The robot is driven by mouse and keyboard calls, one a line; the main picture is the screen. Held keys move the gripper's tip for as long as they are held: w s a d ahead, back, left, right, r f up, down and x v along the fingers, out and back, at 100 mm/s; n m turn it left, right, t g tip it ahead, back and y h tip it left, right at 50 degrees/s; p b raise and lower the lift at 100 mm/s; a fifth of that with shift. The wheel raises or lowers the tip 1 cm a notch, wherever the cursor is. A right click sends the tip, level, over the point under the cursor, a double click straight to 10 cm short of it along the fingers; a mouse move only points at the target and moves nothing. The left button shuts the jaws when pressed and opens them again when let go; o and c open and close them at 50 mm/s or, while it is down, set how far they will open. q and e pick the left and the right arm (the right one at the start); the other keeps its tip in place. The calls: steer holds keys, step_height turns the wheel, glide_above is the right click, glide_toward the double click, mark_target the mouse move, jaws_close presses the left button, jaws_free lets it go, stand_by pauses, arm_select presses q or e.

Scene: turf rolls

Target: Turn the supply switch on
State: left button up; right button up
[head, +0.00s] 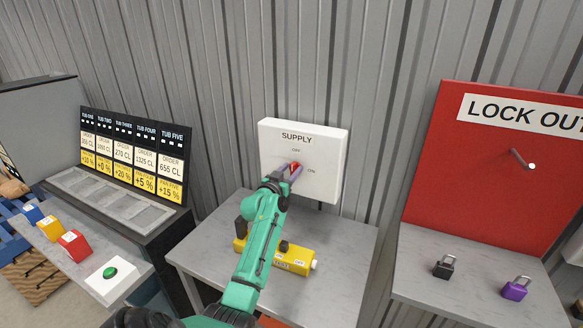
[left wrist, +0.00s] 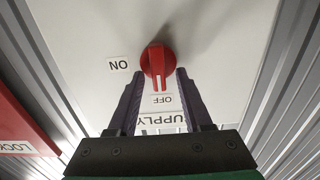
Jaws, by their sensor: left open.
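The white supply box (head: 322,160) is on the corrugated wall behind a grey table, with OFF marked at the top and ON at the right. Its red rotary switch (left wrist: 157,62) shows best in the left wrist view, where the picture is turned over; its handle points at the OFF label (left wrist: 162,100). The ON label (left wrist: 119,64) is to the side. My left gripper (head: 291,172) is open at the switch, one finger on each side of the handle. I cannot tell whether the fingers touch it. My right gripper is not in view.
A yellow cylinder (head: 290,260) lies on the table below the box. A red lock-out board (head: 480,170) with a peg stands at right, above a black padlock (head: 444,267) and a purple padlock (head: 515,289). A green button (head: 110,272) is at left.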

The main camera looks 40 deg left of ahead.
arm_select(q)
steer(key=shift+r, duration=0.1)
steer(key=shift+w, duration=0.1)
jaws_close()
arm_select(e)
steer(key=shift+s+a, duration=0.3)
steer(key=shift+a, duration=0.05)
